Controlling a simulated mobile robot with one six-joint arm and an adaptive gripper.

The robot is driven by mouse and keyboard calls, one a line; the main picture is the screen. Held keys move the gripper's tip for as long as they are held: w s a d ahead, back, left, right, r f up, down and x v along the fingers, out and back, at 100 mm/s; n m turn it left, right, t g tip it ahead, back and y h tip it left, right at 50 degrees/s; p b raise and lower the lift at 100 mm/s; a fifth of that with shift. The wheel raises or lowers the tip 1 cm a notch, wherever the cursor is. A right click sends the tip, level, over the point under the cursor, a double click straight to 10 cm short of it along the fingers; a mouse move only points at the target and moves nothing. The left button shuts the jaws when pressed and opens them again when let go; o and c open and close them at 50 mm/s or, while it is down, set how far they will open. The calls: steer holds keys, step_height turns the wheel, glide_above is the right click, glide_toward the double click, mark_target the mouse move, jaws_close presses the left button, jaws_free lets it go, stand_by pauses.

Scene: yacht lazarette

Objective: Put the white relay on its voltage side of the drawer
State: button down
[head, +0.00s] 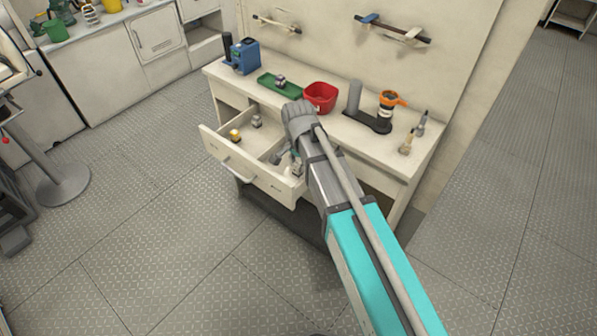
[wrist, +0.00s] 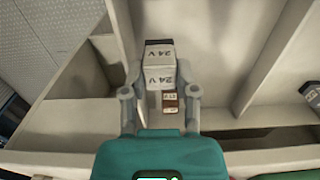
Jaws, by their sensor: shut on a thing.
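My gripper (wrist: 159,76) is shut on the white relay (wrist: 159,55), one finger on each side. The relay is a white block with a dark end, and "24 V" shows on two of its faces. In the head view my gripper (head: 288,158) is low at the right part of the open drawer (head: 222,157). The relay shows there only as a small pale patch, partly hidden. I cannot tell whether it touches the drawer floor. A divider splits the drawer. A small brown labelled piece (wrist: 170,102) shows just below the relay between the fingers.
The drawer's left part holds a yellow-topped relay (head: 235,135) and a grey one (head: 256,121). On the bench are a green tray (head: 269,84) with a small item, a red bin (head: 320,97), a blue device (head: 244,56) and an orange-topped tool (head: 389,100).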

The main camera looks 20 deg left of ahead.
mark_target(298, 170)
steer(key=shift+w+a+f+b, duration=0.2)
steer(key=shift+w+f+b, duration=0.2)
steer(key=shift+f+b, duration=1.65)
steer(key=shift+f, duration=0.1)
steer(key=c, duration=0.7)
jaws_free()
steer(key=shift+o, duration=0.2)
step_height(298, 170, up, 12)
steer(key=p, duration=1.2)
steer(key=shift+r, duration=0.2)
